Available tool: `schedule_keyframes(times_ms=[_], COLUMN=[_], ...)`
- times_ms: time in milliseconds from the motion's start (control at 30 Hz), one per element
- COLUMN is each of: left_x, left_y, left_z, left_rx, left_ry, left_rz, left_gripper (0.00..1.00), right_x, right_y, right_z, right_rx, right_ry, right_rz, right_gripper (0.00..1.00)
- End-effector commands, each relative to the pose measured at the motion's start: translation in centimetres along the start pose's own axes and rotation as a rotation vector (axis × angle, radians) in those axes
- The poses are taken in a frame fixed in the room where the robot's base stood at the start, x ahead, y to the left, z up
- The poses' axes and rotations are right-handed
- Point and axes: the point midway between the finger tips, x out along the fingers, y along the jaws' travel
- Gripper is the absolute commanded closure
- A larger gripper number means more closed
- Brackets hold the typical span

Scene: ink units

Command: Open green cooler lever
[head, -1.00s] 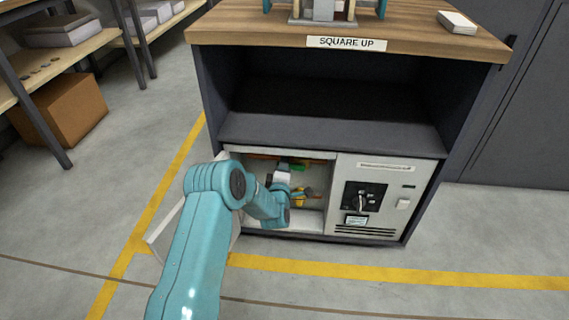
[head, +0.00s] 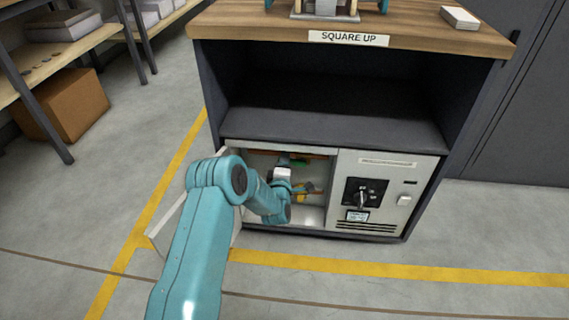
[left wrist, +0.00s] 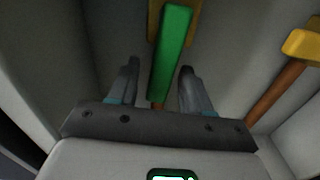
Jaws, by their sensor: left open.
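The green lever (left wrist: 172,52) shows in the left wrist view as a long green handle on a yellow mount, with an orange-brown pipe below it. It also shows small in the head view (head: 299,162), inside the open compartment. My left gripper (left wrist: 158,80) is open, with one finger on each side of the lever's near end. I cannot tell whether a finger touches it. In the head view my left arm reaches into the compartment and hides part of it. My right gripper is in no view.
A yellow handle (left wrist: 302,43) on an orange-brown pipe is at the right in the left wrist view. The compartment's white door (head: 168,228) hangs open at the left. A panel with a black rotary switch (head: 364,197) is at the right. The compartment walls are close.

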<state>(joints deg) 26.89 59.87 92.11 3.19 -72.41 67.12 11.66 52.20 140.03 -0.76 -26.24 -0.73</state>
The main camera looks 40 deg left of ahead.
Motion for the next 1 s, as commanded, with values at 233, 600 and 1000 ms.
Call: schedule_keyframes(times_ms=[233,600,1000], left_x=[-3.2,-12.8,-16.3], left_y=[0.4,0.2,0.0], left_z=[0.0,0.0,0.0], left_rx=[0.001,0.000,-0.001], left_ry=[-0.002,-0.002,0.001], left_rz=[-0.006,-0.006,0.001], left_gripper=[0.51,0.51,0.51], right_x=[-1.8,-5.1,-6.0], right_y=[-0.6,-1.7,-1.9], right_z=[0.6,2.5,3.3], right_rx=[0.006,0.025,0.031], right_ry=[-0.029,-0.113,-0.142], right_rz=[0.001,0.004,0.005], right_gripper=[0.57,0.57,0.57])
